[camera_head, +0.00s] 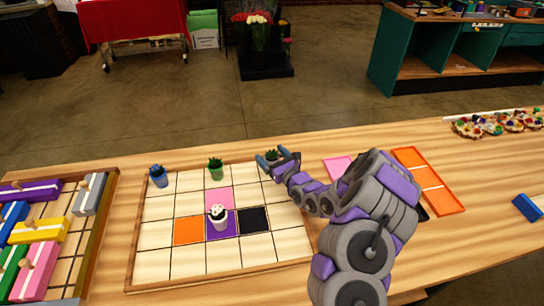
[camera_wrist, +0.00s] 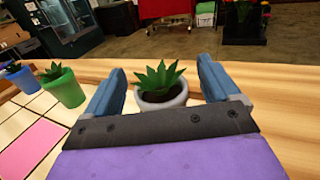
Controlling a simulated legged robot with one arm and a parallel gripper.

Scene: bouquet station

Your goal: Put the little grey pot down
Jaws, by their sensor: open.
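The little grey pot (camera_wrist: 165,105) holds a spiky green plant and stands upright between my gripper's two blue fingers in the wrist view. My gripper (camera_wrist: 158,95) is open, with a gap showing on each side of the pot. In the head view, my gripper (camera_head: 272,161) is at the back right edge of the gridded board (camera_head: 290,243), and the pot's green plant (camera_head: 272,154) shows there. The fingers and wrist hide most of the pot in that view, and its base is hidden in the wrist view.
A green pot (camera_head: 216,171) and a blue pot (camera_head: 158,179) stand left along the board's back edge. An orange tray (camera_head: 440,198) lies right; a block rack (camera_head: 88,250) lies left.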

